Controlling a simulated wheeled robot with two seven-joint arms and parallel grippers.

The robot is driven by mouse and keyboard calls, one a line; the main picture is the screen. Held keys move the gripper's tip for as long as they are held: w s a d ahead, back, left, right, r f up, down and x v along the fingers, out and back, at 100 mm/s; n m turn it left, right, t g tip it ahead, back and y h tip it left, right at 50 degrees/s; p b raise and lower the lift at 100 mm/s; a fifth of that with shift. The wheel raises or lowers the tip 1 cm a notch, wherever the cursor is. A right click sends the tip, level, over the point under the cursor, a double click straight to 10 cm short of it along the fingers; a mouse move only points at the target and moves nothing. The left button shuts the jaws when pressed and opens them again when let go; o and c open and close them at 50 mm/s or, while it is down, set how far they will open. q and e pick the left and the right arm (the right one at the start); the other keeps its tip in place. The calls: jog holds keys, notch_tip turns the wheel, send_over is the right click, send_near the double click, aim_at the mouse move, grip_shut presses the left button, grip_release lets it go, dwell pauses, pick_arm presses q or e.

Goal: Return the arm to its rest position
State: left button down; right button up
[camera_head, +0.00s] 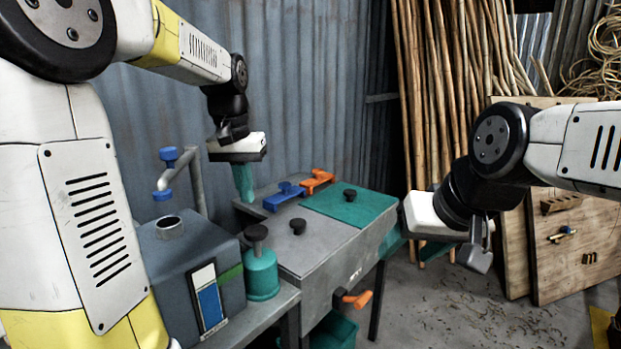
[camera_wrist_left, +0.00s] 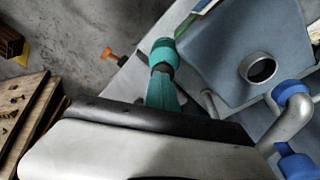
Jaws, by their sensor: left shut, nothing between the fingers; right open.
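My left gripper (camera_head: 244,182) hangs from the left arm with its teal fingers pointing down. It is shut and empty, behind the left end of the grey bench box (camera_head: 340,232). In the left wrist view its fingers (camera_wrist_left: 163,94) show together as one teal shape. My right gripper (camera_head: 415,246) is at the right, beside the box's right end. It is open, with its teal fingers partly hidden by its white body and the box edge. No object shows in either gripper.
A blue-grey steam tank (camera_head: 190,255) with a pipe (camera_head: 180,170) and a teal canister (camera_head: 262,272) stand left of the box. Blue (camera_head: 284,195) and orange (camera_head: 318,180) clamps sit at its back. Rattan poles (camera_head: 440,90) lean behind; wooden boards (camera_head: 570,250) stand right. Open floor lies between.

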pick_arm(q)
jog(key=s+d+f+t+h, duration=0.1)
jog(key=s+t, duration=0.3)
jog(key=s, duration=1.4)
jog(key=shift+s+d+f+n+t, duration=0.3)
jog(key=shift+d+n+t, duration=0.1)
jog(key=shift+d, duration=0.15)
